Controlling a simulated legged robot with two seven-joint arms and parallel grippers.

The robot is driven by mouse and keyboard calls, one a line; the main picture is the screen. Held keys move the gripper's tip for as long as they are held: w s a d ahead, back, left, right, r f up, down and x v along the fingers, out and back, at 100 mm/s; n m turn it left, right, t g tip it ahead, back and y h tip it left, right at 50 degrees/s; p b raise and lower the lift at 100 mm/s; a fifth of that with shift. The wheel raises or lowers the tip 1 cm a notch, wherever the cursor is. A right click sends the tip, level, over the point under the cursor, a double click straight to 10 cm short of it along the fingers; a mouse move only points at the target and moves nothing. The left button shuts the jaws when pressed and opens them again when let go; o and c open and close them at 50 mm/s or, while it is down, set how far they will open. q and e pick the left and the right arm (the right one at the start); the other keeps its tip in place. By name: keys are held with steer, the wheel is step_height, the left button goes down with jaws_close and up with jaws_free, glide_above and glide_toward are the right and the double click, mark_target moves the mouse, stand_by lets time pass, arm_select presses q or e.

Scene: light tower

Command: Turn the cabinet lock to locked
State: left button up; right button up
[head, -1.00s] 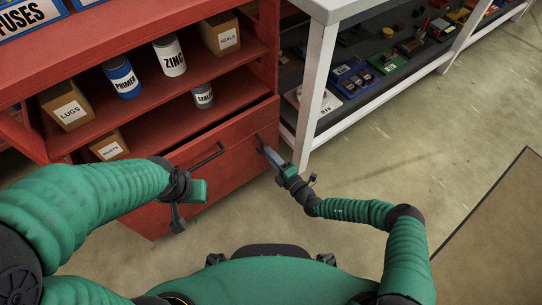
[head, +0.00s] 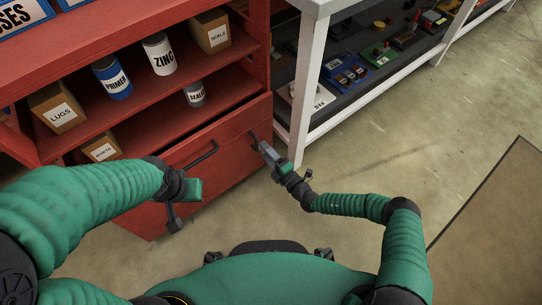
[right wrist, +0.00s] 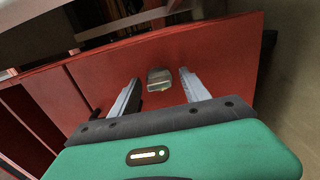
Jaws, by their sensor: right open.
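The red cabinet (head: 262,60) stands at left in the head view, with a drawer (head: 225,165) low at its front. A small grey lock piece (right wrist: 159,79) sits on the red front in the right wrist view. My right gripper (head: 257,142) is open at the drawer front's right end. In the right wrist view its two fingers (right wrist: 158,97) stand on either side of the lock, apart from it. The lock is mostly hidden by the gripper in the head view. My left gripper (head: 181,205) is left of it, before the drawer; its jaws are unclear.
A black bar handle (head: 202,155) is on the drawer front, between my grippers. Cans and boxes, such as the ZINC can (head: 160,54), stand on the shelves above. A white-framed bench (head: 306,90) stands close on the right.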

steer(key=p+v, duration=0.6)
steer(key=v, duration=1)
steer(key=shift+s+d+p, duration=0.25)
steer(key=shift+s+p, duration=0.1)
